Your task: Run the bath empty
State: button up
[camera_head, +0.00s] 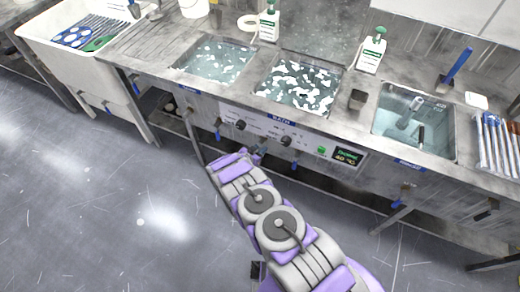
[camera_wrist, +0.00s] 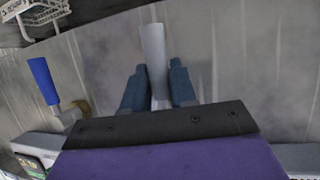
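The bench holds three baths. The right bath (camera_head: 414,122) holds clear water. My gripper (camera_head: 260,153) is low at the bench front, below the middle bath. In the wrist view its dark fingers (camera_wrist: 157,88) stand on either side of a pale grey bar (camera_wrist: 153,45), seemingly with gaps. A blue-handled valve (camera_wrist: 43,80) is left of the fingers; the head view shows blue handles (camera_head: 297,166) along the front.
A control panel with a green-lit display (camera_head: 348,155) is right of my gripper. A white sink (camera_head: 75,42) with tools is at the left. Soap bottles (camera_head: 372,50) stand behind the baths. A wire basket (camera_wrist: 38,12) is at the wrist view's top left. The floor (camera_head: 110,200) is clear.

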grip_shut()
